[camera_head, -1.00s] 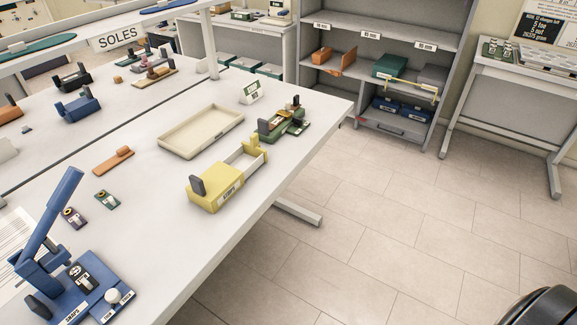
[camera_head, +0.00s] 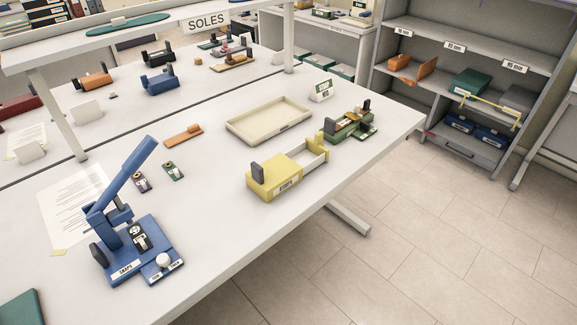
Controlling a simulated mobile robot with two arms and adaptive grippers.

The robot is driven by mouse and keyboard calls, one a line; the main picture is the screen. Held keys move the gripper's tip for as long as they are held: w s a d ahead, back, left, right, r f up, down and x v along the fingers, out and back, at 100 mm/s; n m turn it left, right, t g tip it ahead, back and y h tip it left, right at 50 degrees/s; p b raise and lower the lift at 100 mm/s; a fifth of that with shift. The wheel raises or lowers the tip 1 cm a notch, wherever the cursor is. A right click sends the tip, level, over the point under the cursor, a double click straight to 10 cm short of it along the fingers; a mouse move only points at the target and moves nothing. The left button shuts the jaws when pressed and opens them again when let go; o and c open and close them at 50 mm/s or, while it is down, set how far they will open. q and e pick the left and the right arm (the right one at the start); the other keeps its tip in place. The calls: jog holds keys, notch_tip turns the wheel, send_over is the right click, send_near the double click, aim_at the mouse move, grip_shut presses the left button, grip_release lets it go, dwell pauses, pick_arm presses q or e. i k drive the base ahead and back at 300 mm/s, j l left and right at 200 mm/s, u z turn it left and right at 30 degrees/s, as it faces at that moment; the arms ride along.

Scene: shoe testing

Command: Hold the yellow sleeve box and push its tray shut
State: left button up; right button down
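The yellow sleeve box (camera_head: 274,182) lies on the white table near its right front edge. It has a dark grey upright tab (camera_head: 258,172) at its left end and a white label on its front side. Its tray (camera_head: 306,160) is pulled out toward the back right, with pale walls and a yellow end piece (camera_head: 320,143) standing up at the far end. The tray looks empty. Neither of my grippers shows in the head view.
A cream shallow tray (camera_head: 297,131) lies behind the box, and a green device (camera_head: 346,127) stands just beyond the box's tray. A blue lever press (camera_head: 128,250) stands at the front left. The table between press and box is clear.

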aim_at(309, 154)
jog(key=u, duration=0.25)
jog(key=i+l+u, duration=0.15)
jog(key=l+u, duration=0.3)
jog(key=i+l+u, duration=0.15)
jog(key=u, duration=0.3)
jog(key=i+l+u, duration=0.15)
jog(key=l, duration=0.8)
jog(key=l+u, duration=0.1)
jog(key=l, duration=0.85)
jog(key=i, duration=0.05)
